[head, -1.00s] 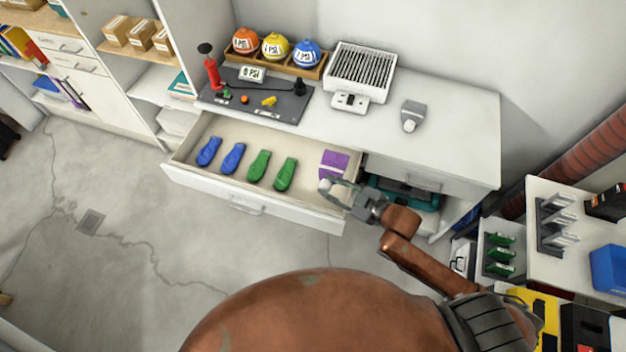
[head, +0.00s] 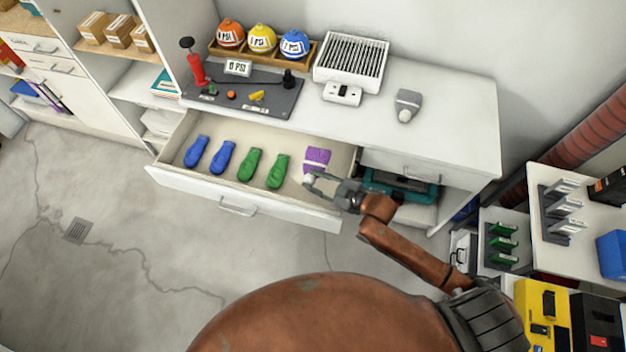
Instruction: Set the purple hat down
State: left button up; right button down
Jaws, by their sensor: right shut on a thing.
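The purple hat (head: 317,157) shows in the head view at the right end of the open drawer (head: 240,209), right of the green items. It looks folded and small. My right gripper (head: 313,183) reaches in from the right over the drawer's front edge and is shut on the hat's near side. I cannot tell whether the hat touches the drawer floor. My left gripper is not in view.
Two blue items (head: 222,157) and two green items (head: 278,171) lie in a row in the drawer. The counter above holds colored balls (head: 262,38), a control panel (head: 245,93) and a grilled white box (head: 352,64). A teal case (head: 405,187) sits right of the drawer.

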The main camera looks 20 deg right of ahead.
jog(key=shift+f, duration=0.6)
jog(key=c, duration=1.9)
grip_release()
jog(key=shift+s, duration=0.1)
jog(key=shift+c, duration=0.2)
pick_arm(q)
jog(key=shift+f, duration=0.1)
pick_arm(e)
jog(key=o, duration=0.4)
jog(key=shift+f, duration=0.2)
jog(key=shift+o, duration=0.2)
jog(key=shift+s, duration=0.1)
jog(key=shift+r, duration=0.25)
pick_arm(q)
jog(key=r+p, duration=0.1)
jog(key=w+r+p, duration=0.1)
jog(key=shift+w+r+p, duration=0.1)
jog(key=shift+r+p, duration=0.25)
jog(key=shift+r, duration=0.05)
pick_arm(e)
jog(key=r+v, duration=0.1)
jog(key=v, duration=1.1)
